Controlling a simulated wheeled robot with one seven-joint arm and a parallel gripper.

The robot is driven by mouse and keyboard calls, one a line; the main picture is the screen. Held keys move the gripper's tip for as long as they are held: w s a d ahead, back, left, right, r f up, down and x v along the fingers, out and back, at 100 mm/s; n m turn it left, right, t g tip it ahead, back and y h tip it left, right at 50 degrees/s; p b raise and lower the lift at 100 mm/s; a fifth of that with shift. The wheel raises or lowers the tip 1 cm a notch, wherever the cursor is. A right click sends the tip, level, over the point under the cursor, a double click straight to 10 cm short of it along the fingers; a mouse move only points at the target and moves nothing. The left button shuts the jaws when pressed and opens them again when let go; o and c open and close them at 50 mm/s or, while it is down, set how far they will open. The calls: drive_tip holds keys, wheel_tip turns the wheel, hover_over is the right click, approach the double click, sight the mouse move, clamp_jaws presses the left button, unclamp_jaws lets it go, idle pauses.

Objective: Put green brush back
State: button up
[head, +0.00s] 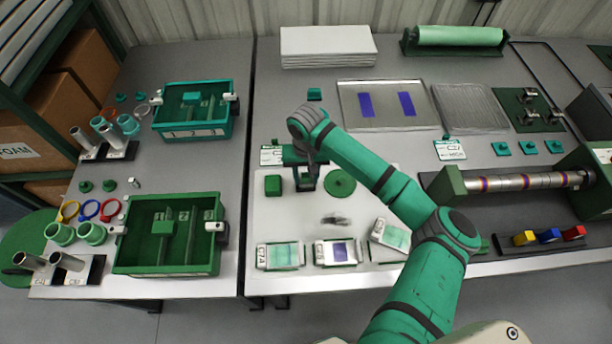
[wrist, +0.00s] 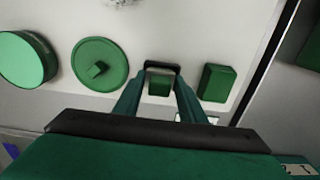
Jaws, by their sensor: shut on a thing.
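My gripper (head: 306,184) is over the white board (head: 262,222), its fingers pointing down, between a green block and a green disc. In the wrist view my gripper (wrist: 162,70) is shut on a small green piece (wrist: 159,87), which I take to be the green brush. Its fingers and a dark bar hide part of it. I cannot tell whether it touches the board. The green block (wrist: 216,83) stands to its right and the green disc with a knob (wrist: 99,65) to its left. No brush holder can be made out.
A green cylinder (wrist: 27,58) stands left of the disc in the wrist view. A dark smudge (head: 335,220) lies on the board, with several labelled trays such as this one (head: 280,255) in front. My arm hides the board's right side.

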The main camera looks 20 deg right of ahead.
sight(305, 175)
drive_tip(key=o, duration=1)
drive_tip(key=shift+w+a+f, duration=0.1)
drive_tip(key=shift+f, duration=0.05)
drive_tip(key=shift+c, duration=0.2)
wheel_tip(305, 175, up, 12)
drive_tip(key=shift+r, duration=0.2)
drive_tip(key=shift+w, duration=0.1)
